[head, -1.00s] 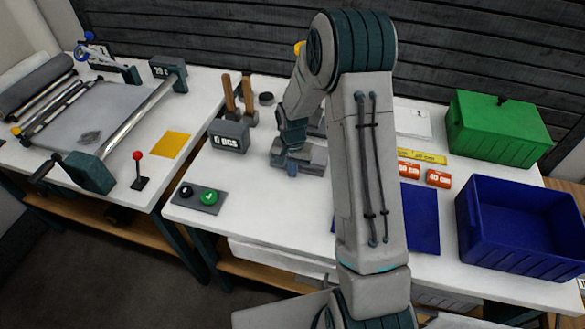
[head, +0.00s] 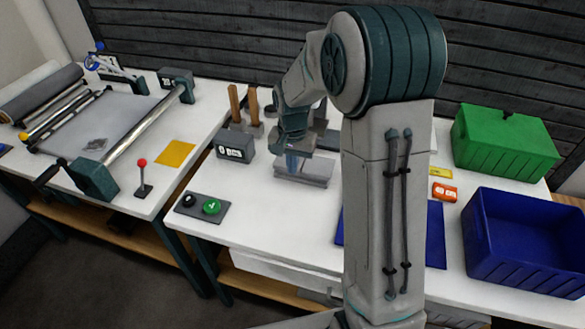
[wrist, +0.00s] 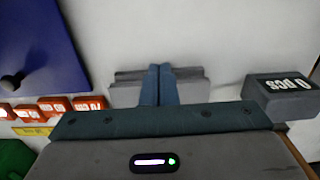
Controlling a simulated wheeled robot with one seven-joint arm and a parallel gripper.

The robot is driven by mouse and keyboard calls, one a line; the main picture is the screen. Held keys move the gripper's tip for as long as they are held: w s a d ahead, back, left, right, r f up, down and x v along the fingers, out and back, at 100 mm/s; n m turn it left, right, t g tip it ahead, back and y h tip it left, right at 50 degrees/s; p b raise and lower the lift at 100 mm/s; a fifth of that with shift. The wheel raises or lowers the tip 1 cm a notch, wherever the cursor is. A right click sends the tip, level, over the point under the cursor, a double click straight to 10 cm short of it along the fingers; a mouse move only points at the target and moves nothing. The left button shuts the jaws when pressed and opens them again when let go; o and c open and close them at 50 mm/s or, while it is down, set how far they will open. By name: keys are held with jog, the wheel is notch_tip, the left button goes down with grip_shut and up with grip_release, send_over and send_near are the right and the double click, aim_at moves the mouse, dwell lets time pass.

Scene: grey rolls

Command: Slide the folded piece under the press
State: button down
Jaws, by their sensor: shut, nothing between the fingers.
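My gripper (head: 292,162) is low over the white table, and its teal fingers (wrist: 158,84) are together and empty in the wrist view. A flat grey layered piece (head: 305,174) lies just below and beside the fingertips. In the wrist view its grey layers (wrist: 190,90) show on both sides of the fingers. I cannot tell whether the fingers touch it. Darker grey parts behind the gripper may belong to the press, but my arm partly hides them and I cannot make out the press for sure.
A counter box (head: 234,145) stands close left of my gripper, with two wooden uprights (head: 244,102) behind it. A button panel (head: 202,207) lies at the front left. A blue bin (head: 525,240), a green box (head: 505,140) and orange tags (head: 445,192) are on the right.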

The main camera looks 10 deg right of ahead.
jog(key=s+r+n+t, duration=0.1)
jog(key=s+r+n, duration=0.1)
jog(key=s+r, duration=0.2)
jog(key=s+d+r+n+t, duration=0.1)
jog(key=s+r, duration=0.3)
jog(key=s, duration=0.7)
jog(key=s+r+n+t, duration=0.1)
jog(key=s+r+n, duration=0.1)
jog(key=s+r, duration=0.2)
jog(key=s, duration=0.3)
jog(key=shift+s+d+n, duration=0.2)
jog(key=shift+d+n, duration=0.2)
